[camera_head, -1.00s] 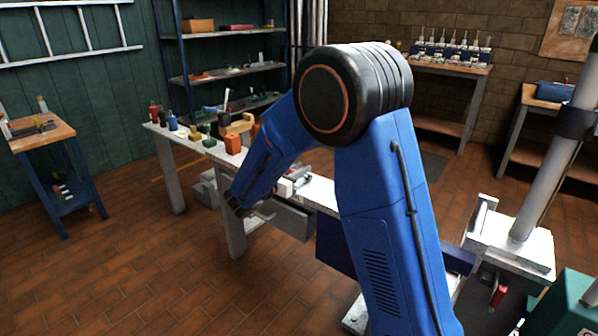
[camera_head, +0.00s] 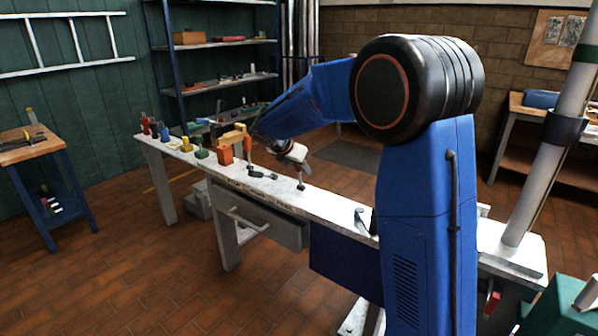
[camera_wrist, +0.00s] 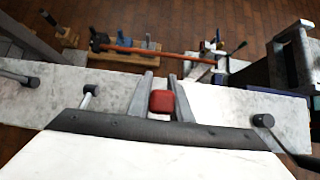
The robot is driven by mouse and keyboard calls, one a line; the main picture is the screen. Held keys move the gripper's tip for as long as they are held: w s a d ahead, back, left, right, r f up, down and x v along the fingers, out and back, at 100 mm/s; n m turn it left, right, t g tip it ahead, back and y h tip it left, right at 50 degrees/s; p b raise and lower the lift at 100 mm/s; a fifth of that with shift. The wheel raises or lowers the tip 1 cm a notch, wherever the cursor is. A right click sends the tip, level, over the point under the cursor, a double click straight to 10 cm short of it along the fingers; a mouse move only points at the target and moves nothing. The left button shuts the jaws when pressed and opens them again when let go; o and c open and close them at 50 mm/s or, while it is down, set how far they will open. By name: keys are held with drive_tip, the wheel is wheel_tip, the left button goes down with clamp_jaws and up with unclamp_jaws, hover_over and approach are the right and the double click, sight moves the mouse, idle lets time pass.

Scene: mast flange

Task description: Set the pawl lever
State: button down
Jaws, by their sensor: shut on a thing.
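My gripper (camera_wrist: 161,88) is shut on a small red block-like piece (camera_wrist: 162,101), seen between its two grey fingers in the wrist view. What that piece belongs to is hidden. In the head view my gripper (camera_head: 294,154) hangs over the middle of the pale workbench (camera_head: 328,208), with a thin dark-footed post (camera_head: 300,186) just below it; I cannot tell whether the two touch. A red lever-like part (camera_head: 491,303) hangs under the base of the grey mast at the right, well away from my gripper. I cannot tell whether it is the pawl lever.
Coloured tools and an orange block (camera_head: 225,154) stand along the bench's left end. A black-handled tool (camera_head: 262,174) lies near the middle. The grey mast (camera_head: 545,180) rises at the right, with a green box (camera_head: 560,305) in front. The floor at the front left is clear.

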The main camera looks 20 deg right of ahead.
drive_tip(key=shift+w+d+f+g+y, duration=0.1)
drive_tip(key=shift+w+d+g+y, duration=0.3)
drive_tip(key=shift+d+g+y, duration=0.3)
drive_tip(key=shift+a, duration=0.1)
drive_tip(key=c, duration=1.6)
unclamp_jaws()
drive_tip(key=v, duration=1.7)
drive_tip(key=shift+r, duration=0.2)
drive_tip(key=shift+s, duration=0.15)
